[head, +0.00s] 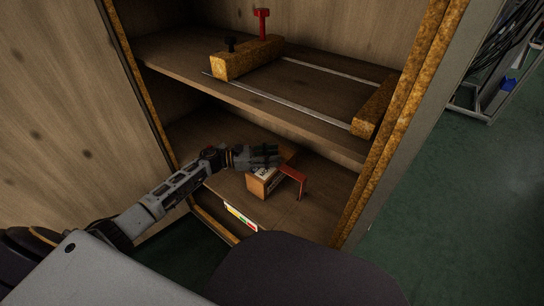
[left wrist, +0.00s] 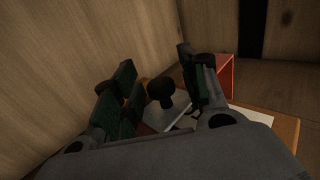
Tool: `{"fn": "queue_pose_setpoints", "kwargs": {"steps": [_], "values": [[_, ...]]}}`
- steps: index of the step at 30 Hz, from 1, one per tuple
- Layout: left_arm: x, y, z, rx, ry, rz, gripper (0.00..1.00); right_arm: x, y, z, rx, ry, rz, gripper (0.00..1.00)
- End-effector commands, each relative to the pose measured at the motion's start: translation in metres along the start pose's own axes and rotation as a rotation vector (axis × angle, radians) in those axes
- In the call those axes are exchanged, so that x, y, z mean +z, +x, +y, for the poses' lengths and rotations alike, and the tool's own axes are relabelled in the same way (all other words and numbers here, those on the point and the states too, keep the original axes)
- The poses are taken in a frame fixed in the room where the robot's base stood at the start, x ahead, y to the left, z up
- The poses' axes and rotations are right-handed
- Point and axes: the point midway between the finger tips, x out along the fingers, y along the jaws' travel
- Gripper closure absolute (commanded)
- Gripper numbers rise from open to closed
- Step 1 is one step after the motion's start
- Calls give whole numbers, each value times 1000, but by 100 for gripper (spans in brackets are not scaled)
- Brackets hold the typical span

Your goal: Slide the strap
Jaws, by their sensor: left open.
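My left gripper (head: 268,155) reaches into the lower compartment of a wooden cabinet, above a small wooden block (head: 262,184). In the left wrist view the fingers of the left gripper (left wrist: 156,74) are apart. A dark rounded knob (left wrist: 160,90) shows between them, and I see no finger closed on it. A red bent bar (head: 293,173), possibly the strap, juts to the right from the block. It also shows beyond the right finger in the left wrist view (left wrist: 226,72). The gripper hides part of the block's top. My right gripper is out of view.
The upper shelf (head: 180,52) is close above the gripper. It carries a wooden bar (head: 247,58) with a red knob (head: 261,22) and two metal rails. The cabinet's side wall (head: 60,110) is at left. The lower shelf (head: 318,215) is bare at right.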

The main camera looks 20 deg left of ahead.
Motion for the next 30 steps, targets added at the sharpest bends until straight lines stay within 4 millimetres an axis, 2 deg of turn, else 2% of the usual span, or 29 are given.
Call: {"fn": "queue_pose_setpoints", "kwargs": {"steps": [7, 18, 30], "values": [[0, 0, 0, 0, 0, 0, 56, -2, 0, 0, 0, -3, 4, 60], [0, 0, 0, 0, 0, 0, 100, -10, 0, 0, 0, -4, 15, 60], [5, 0, 0, -1, 0, 0, 100, -7, -2, -2, -1, 4, 8, 60]]}}
